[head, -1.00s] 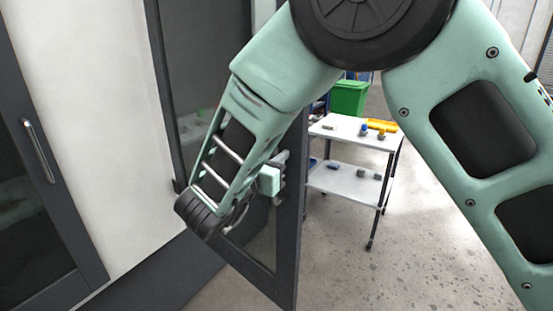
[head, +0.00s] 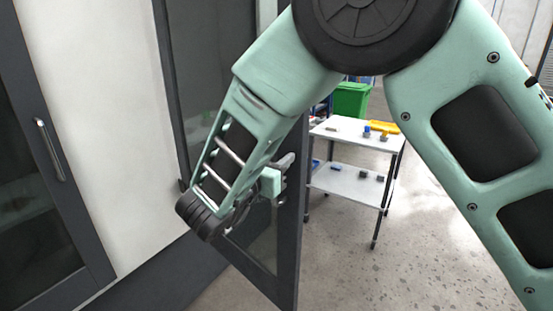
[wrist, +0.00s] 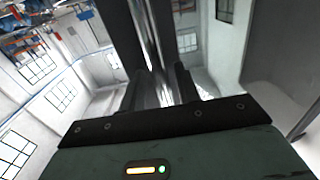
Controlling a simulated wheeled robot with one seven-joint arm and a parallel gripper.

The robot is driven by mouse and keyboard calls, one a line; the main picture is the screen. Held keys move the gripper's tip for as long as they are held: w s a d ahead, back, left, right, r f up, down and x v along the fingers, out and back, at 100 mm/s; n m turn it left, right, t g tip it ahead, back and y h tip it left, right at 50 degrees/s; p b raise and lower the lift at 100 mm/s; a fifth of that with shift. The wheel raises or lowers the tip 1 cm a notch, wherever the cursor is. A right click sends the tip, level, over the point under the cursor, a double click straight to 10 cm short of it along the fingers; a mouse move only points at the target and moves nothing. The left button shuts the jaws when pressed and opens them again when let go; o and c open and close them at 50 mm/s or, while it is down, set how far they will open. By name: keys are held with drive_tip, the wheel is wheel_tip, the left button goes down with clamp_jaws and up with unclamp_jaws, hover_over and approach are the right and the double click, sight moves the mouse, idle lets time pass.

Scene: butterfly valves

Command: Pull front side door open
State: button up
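The dark-framed glass door (head: 289,215) stands swung open in the middle of the head view, its free edge toward the cart. My gripper (head: 284,170) is at this door's frame, partly hidden by my own wrist. In the wrist view, my gripper's two dark fingers (wrist: 160,88) lie on either side of a shiny upright bar, which looks like the door handle (wrist: 152,45). The fingers appear closed on it, though the contact is dark and hard to see. The handle is mostly hidden in the head view.
A white two-shelf cart (head: 345,184) with small parts stands just right of the door. A green bin (head: 351,99) is behind it. Another dark door with a long handle (head: 49,150) is at the left, beside a white panel (head: 100,110). Concrete floor (head: 420,255) is clear at the right.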

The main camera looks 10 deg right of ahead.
drive_tip(key=b+v, duration=0.5)
drive_tip(key=v, duration=1.2)
drive_tip(key=shift+a+b, duration=0.2)
drive_tip(key=shift+b, duration=0.1)
drive_tip(key=shift+s+r, duration=0.1)
drive_tip(key=shift+s, duration=0.05)
